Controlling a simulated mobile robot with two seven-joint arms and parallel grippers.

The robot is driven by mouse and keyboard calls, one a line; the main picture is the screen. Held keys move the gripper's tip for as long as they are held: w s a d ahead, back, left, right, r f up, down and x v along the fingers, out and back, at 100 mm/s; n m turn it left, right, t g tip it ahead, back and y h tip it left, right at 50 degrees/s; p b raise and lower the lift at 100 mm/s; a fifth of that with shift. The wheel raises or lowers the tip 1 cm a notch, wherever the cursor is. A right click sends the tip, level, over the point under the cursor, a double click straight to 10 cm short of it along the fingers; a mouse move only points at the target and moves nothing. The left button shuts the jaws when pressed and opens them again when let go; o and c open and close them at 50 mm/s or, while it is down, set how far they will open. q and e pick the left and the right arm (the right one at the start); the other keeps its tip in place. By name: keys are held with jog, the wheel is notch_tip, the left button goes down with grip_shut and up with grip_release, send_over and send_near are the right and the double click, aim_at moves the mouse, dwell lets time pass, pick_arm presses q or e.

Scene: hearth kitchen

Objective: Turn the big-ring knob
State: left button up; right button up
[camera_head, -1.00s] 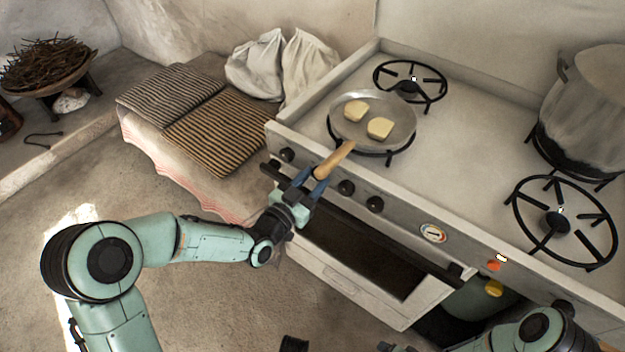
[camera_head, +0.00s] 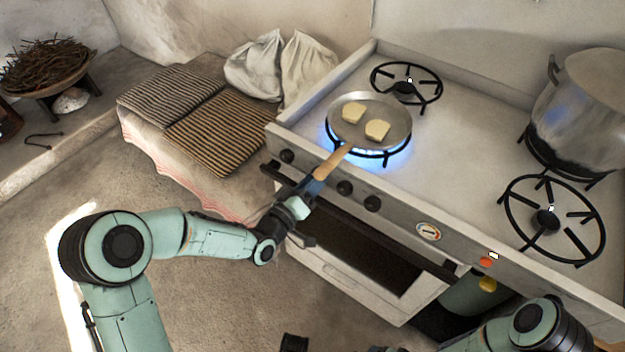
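The stove's front panel carries a row of dark knobs: one at the left (camera_head: 287,156), one in the middle (camera_head: 344,188) and one right of it (camera_head: 372,203). Which is the big-ring knob I cannot tell. My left gripper (camera_head: 312,188) is at the panel between the left and middle knobs, by the end of the pan's wooden handle (camera_head: 333,161). Whatever is behind its fingers is hidden, and its opening is unclear. Blue flame (camera_head: 365,159) burns on the ring under the pan (camera_head: 350,134). My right gripper (camera_head: 380,349) barely shows at the bottom edge, its fingers not readable.
Two pale slices (camera_head: 376,129) lie in the pan. A large pot (camera_head: 580,125) stands at the right back. Front right ring (camera_head: 550,220) and back left ring (camera_head: 406,84) are bare. A green gas cylinder (camera_head: 470,298) stands below the panel. Striped cushions (camera_head: 220,125) lie left.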

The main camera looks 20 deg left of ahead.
pick_arm(q)
jog(key=shift+n, duration=0.8)
pick_arm(e)
jog(key=shift+s+a+r, duration=0.2)
jog(key=shift+s+r, duration=0.1)
jog(key=shift+s, duration=0.1)
pick_arm(q)
jog(key=o, duration=1.1)
jog(key=shift+c, duration=0.2)
pick_arm(e)
jog(key=shift+s, duration=0.1)
pick_arm(q)
jog(key=shift+s, duration=0.15)
jog(key=p+v, duration=0.4)
jog(key=v, duration=0.9)
pick_arm(e)
jog(key=s+a+r+g+y, duration=0.1)
jog(key=s+a+r+g, duration=0.1)
jog(key=s+r, duration=0.3)
jog(key=shift+s+a+n, duration=0.3)
jog(key=shift+s+a, duration=0.15)
jog(key=shift+s, duration=0.05)
